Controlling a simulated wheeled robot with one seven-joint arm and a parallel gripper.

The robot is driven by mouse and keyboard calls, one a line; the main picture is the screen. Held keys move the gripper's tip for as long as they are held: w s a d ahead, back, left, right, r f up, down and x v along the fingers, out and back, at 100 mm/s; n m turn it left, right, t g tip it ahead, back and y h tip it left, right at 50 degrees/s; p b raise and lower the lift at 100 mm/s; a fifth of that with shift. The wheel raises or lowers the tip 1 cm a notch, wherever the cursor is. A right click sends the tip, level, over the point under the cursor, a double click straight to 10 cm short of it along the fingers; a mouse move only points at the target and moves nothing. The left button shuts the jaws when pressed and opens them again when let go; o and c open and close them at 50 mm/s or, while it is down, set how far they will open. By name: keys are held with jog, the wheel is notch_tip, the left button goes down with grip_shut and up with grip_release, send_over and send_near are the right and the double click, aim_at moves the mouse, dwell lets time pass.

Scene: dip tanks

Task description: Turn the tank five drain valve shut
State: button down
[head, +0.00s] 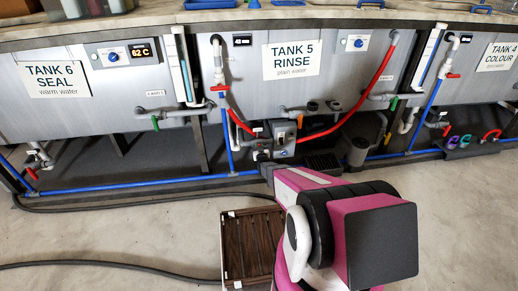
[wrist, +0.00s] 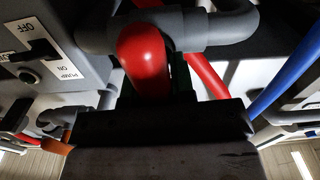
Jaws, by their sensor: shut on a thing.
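Tank 5 (head: 330,92), marked RINSE, stands in the middle of the head view. My gripper is hidden behind my arm there, low in front of the tank. In the wrist view my gripper (wrist: 150,107) is shut on a rounded red piece (wrist: 145,58) that looks like a handle, in front of a grey pipe (wrist: 225,28). Dark green shows beside it. Its lower part is hidden by the jaws, so I cannot tell how it turns. A green-handled valve (head: 393,103) sits on a grey pipe at the tank's lower right.
A pump box (head: 282,136) is close by; its ON/OFF panel (wrist: 45,50) fills the left of the wrist view. Red hoses (head: 350,112) and a blue pipe (head: 228,135) run nearby. A brown slatted crate (head: 250,246) stands on the floor. A dark hose (head: 110,207) crosses the left floor.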

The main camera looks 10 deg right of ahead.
jog(key=shift+m, duration=0.5)
jog(key=c, duration=1)
grip_release()
jog(key=shift+o, duration=0.2)
jog(key=shift+s, duration=0.1)
